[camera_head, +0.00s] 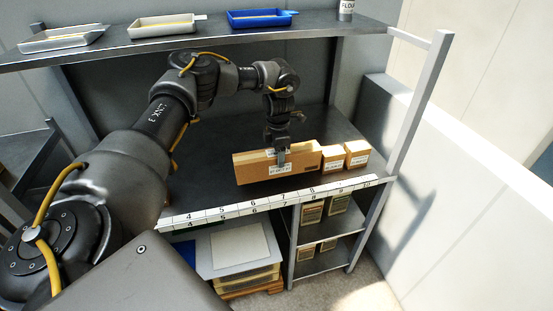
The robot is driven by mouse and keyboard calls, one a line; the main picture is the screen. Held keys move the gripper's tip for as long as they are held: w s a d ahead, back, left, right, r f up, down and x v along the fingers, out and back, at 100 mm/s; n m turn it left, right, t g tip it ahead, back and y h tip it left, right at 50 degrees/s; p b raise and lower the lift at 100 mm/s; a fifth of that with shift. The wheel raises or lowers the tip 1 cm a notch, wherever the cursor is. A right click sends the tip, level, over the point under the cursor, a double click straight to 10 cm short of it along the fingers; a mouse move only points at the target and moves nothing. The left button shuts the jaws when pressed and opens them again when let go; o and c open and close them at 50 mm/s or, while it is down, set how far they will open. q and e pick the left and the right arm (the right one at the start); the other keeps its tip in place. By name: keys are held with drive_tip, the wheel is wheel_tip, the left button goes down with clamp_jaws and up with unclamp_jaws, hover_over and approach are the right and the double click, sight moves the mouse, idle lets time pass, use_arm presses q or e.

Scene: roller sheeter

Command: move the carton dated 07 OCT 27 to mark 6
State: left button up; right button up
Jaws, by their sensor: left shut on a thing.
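My left gripper (281,158) reaches down over the shelf and is shut on a long brown carton (255,170) with a white label on its front. The label's date is too small to read. The carton is above the shelf's front part, behind the stretch of strip around marks 6 to 8. I cannot tell whether it touches the shelf. Mark 6 (253,200) is on the white number strip along the front edge. Two smaller labelled cartons, one (332,158) and another (357,154), stand to the right. My right gripper is not in view.
The dark shelf (205,182) is bare to the left of the carton. An upper shelf (210,43) overhangs the back with a blue tray (258,27) and two pale trays. A grey post (412,110) bounds the right side. Lower shelves hold several small boxes.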

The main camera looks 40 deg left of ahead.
use_arm(q)
drive_tip(key=shift+a+f, duration=0.3)
drive_tip(key=shift+f, duration=0.05)
drive_tip(key=shift+a+f+p, duration=0.1)
drive_tip(key=shift+f+p, duration=0.25)
drive_tip(key=shift+p, duration=0.15)
wheel_tip(320, 180, down, 2)
drive_tip(key=shift+w+f+p, duration=0.1)
drive_tip(key=shift+p, duration=0.4)
drive_tip(key=shift+f, duration=0.2)
drive_tip(key=shift+f, duration=0.15)
drive_tip(key=o, duration=1.3)
